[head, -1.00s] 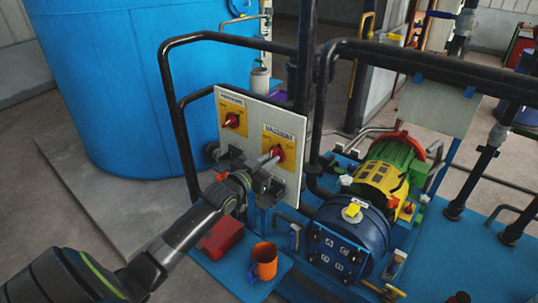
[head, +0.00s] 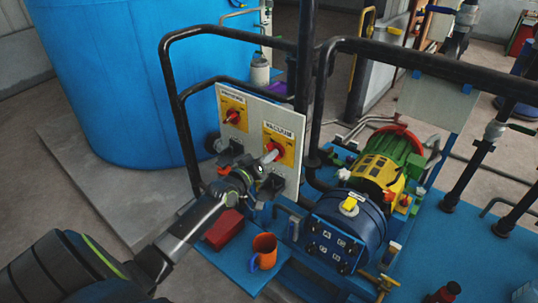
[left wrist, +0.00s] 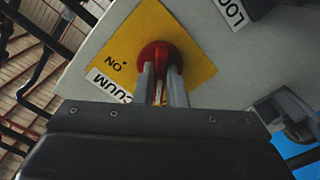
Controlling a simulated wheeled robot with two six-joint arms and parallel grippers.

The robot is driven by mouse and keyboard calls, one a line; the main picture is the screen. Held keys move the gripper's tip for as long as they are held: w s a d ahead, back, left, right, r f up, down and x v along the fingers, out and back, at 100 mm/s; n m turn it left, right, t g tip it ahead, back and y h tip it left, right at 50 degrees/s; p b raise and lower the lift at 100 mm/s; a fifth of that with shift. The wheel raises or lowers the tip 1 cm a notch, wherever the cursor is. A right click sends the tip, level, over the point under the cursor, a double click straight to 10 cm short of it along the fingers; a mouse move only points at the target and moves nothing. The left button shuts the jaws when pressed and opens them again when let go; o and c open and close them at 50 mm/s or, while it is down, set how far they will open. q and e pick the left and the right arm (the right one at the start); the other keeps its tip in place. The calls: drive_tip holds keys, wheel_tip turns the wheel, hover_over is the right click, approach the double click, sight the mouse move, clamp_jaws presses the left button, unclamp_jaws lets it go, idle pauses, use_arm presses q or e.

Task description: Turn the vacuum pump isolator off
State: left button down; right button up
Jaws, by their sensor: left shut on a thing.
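The vacuum isolator is a red knob (head: 276,150) on a yellow plate marked VACUUM, at the right of a pale upright panel (head: 246,101). In the left wrist view the red knob (left wrist: 157,54) sits on its yellow plate (left wrist: 197,40), with the ON mark to its left. My left gripper (head: 268,157) reaches the knob from the lower left. Its two fingers (left wrist: 162,88) are shut on the knob's handle, one on each side. The fingers partly hide the handle, so I cannot tell exactly where it points. My right gripper is not in view.
A second red knob (head: 233,116) on a yellow plate is at the panel's left. Black rails (head: 178,75) frame the panel. An orange mug (head: 264,250) and red box (head: 223,229) stand below. A blue and yellow pump (head: 350,222) is at right.

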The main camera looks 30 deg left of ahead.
use_arm(q)
drive_tip(key=shift+n, duration=0.6)
drive_tip(key=c, duration=1.5)
unclamp_jaws()
drive_tip(key=s+p, duration=0.1)
drive_tip(key=s, duration=0.4)
drive_tip(key=s+a+p, duration=0.1)
drive_tip(key=s, duration=0.5)
drive_tip(key=s+p, duration=0.1)
drive_tip(key=s, duration=0.5)
drive_tip(key=shift+s+a, duration=0.15)
drive_tip(key=shift+a, duration=0.05)
drive_tip(key=shift+f, duration=0.1)
